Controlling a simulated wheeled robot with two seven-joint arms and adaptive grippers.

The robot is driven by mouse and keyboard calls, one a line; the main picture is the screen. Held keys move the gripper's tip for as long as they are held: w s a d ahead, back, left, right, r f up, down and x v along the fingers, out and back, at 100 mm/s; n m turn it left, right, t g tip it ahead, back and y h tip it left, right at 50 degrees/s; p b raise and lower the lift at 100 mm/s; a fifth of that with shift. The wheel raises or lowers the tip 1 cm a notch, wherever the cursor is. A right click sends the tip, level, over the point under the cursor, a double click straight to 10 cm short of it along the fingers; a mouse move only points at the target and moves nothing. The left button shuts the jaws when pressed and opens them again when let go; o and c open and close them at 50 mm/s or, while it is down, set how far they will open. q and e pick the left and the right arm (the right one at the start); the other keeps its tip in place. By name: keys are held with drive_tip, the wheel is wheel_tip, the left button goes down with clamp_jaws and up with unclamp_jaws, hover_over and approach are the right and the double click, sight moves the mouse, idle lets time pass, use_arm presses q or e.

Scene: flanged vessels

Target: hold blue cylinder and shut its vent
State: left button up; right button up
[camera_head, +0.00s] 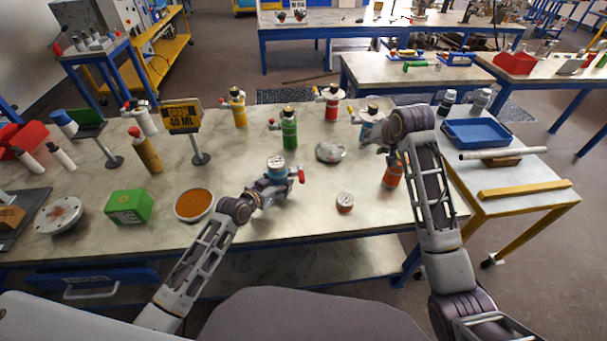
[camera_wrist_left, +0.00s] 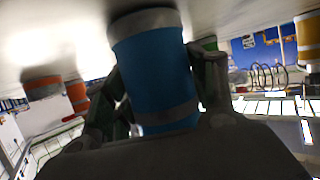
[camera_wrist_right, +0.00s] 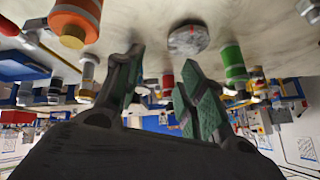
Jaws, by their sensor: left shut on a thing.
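A blue cylinder (camera_head: 277,170) with a grey top stands near the middle of the table. My left gripper (camera_head: 270,187) is shut around its body; the left wrist view shows the blue body (camera_wrist_left: 155,75) with grey bands between the fingers. A red vent handle (camera_head: 301,175) sticks out on its right side; I cannot tell whether the vent is open. My right gripper (camera_wrist_right: 162,58) is open and empty, above the table's right part, apart from the held cylinder.
Green (camera_head: 289,134), yellow (camera_head: 239,114) and red (camera_head: 332,107) vessels stand behind. An orange one (camera_head: 391,176) stands beside my right arm. A grey disc (camera_head: 330,151) and a small orange-banded piece (camera_head: 344,203) lie right of the held cylinder. An orange-filled dish (camera_head: 194,204) is left.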

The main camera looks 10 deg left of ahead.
drive_tip(key=s+a+r+n+g+y, duration=0.1)
drive_tip(key=s+a+r+n+g, duration=0.1)
drive_tip(key=s+a, duration=0.65)
drive_tip(key=n+g, duration=0.2)
approach(302, 176)
wheel_tip(302, 176, up, 3)
drive_tip(key=d, duration=0.2)
drive_tip(key=shift+s+a+f+y, duration=0.1)
drive_tip(key=shift+s+f+y, duration=0.1)
drive_tip(key=shift+s+y, duration=0.25)
drive_tip(key=shift+f, duration=0.15)
drive_tip(key=shift+x, duration=5.9)
drive_tip(key=shift+w, duration=0.15)
clamp_jaws()
